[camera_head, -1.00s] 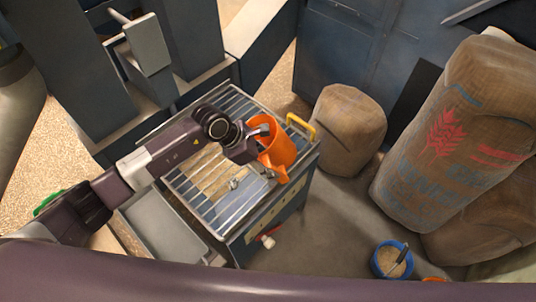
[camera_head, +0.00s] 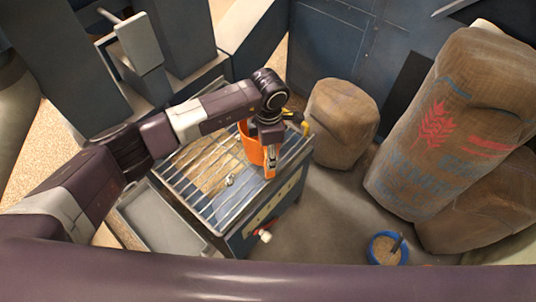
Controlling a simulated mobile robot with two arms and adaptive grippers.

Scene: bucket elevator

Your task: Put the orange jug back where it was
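The orange jug (camera_head: 248,147) stands about upright over the right part of the metal grate (camera_head: 193,187), partly hidden behind my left wrist. I cannot tell whether its base touches the bars. My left gripper (camera_head: 269,163) points down at the near right side of the jug. Its fingers appear closed on an orange part of the jug, probably the handle, which shows at and below the fingertips. My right gripper is not in view.
A grey tray (camera_head: 165,222) sits at the grate's near left side. Brown sacks (camera_head: 343,122) stand to the right, with a large printed sack (camera_head: 440,125). A blue bucket (camera_head: 375,258) of grain with a scoop stands on the floor. Blue machine housing is behind.

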